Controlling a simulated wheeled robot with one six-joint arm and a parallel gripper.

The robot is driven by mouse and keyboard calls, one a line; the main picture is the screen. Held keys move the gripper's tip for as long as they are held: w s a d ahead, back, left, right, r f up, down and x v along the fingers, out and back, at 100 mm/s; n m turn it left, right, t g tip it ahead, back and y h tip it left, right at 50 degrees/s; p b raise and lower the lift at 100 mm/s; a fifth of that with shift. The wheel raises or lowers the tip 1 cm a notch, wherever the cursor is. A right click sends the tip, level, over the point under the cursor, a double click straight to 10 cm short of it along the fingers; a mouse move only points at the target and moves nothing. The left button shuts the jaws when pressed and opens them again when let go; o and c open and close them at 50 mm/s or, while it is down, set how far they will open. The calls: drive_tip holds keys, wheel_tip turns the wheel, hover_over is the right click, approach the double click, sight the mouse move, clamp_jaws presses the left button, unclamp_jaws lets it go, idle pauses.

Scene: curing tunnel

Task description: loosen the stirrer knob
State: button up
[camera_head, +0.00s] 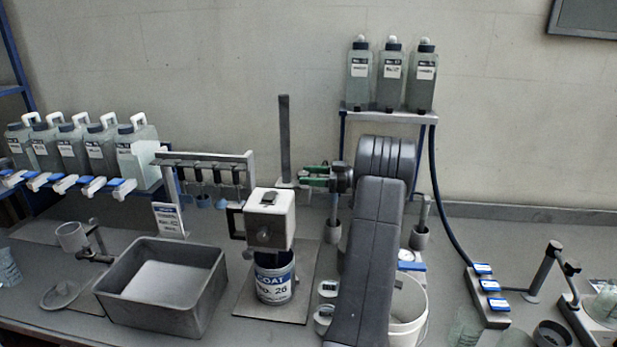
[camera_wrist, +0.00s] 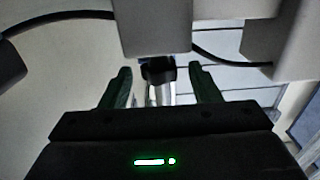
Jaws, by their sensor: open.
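The stirrer stands near the middle of the bench in the head view, with a grey box-shaped head (camera_head: 269,219) beside a dark upright column (camera_head: 285,140). A can labelled No. 26 (camera_head: 274,284) is under the head. My gripper (camera_head: 304,176) is just right of the column, its green fingers pointing left. In the wrist view, a dark knob (camera_wrist: 158,69) on a pale stem sits between the tips of my open gripper (camera_wrist: 160,78), with a gap on both sides. The knob is not clearly visible in the head view.
A grey basin (camera_head: 215,290) stands left of the stirrer, below a rack (camera_head: 205,157) of hanging tools. A shelf (camera_head: 370,111) with 3 bottles is behind my arm. A white bucket (camera_head: 417,318) is partly hidden by my arm.

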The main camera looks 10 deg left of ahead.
drive_tip(key=d+b, duration=0.2)
drive_tip(key=d, duration=1.1)
drive_tip(key=shift+b, duration=0.3)
